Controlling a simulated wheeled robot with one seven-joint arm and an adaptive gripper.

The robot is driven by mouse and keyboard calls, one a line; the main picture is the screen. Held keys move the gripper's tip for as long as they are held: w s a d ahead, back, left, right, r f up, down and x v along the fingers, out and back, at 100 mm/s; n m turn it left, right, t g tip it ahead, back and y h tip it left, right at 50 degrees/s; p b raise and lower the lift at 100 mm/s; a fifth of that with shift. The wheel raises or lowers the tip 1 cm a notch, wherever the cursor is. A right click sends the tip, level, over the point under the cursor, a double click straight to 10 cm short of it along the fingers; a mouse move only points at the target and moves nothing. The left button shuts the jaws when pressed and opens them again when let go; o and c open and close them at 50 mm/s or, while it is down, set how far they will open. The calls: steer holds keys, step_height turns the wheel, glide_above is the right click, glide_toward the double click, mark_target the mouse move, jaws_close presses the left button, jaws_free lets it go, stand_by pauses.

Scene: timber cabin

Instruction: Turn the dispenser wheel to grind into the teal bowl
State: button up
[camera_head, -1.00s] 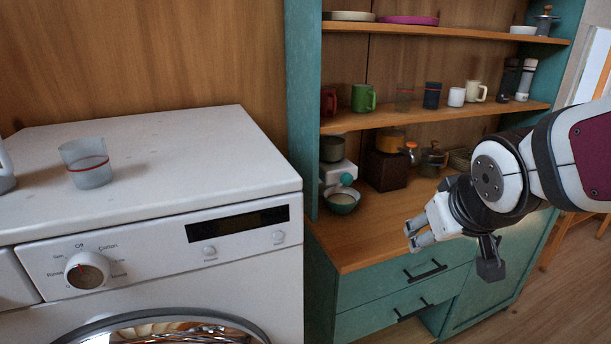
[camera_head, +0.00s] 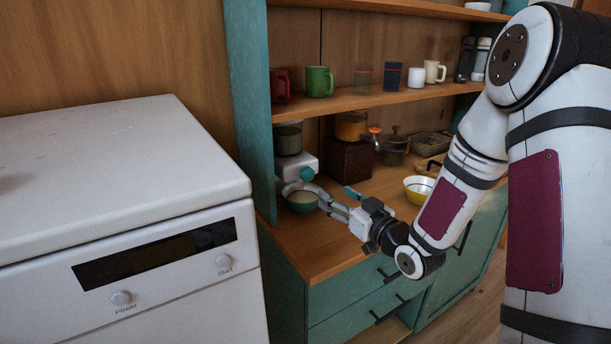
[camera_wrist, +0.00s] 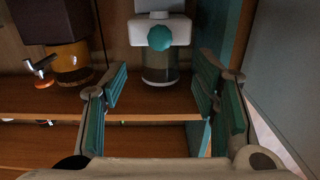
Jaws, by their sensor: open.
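The dispenser (camera_head: 297,163) is a white unit with a clear jar on top, at the left end of the cabinet counter. Its teal wheel (camera_head: 306,173) faces outward; in the wrist view, which is upside down, the wheel (camera_wrist: 161,37) lies ahead between my fingers, clear of both. The teal bowl (camera_head: 302,201) with a pale inside stands below the wheel, partly hidden by my fingers. I cannot make the bowl out in the wrist view. My gripper (camera_head: 318,198) is open and empty in front of the dispenser; its fingers (camera_wrist: 160,84) are spread wide.
A dark box with an amber jar (camera_head: 350,127) stands right of the dispenser. A yellow-rimmed bowl (camera_head: 418,189) sits further right. The teal cabinet side (camera_head: 248,100) is close on the left. Several mugs stand on the shelf (camera_head: 340,103) above. A white washing machine (camera_head: 110,190) fills the left.

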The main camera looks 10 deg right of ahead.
mark_target(310, 175)
steer(key=x, duration=1.4)
steer(key=shift+d+r, duration=0.1)
steer(key=shift+c, duration=0.3)
steer(key=c, duration=1.1)
steer(key=shift+m, duration=1.8)
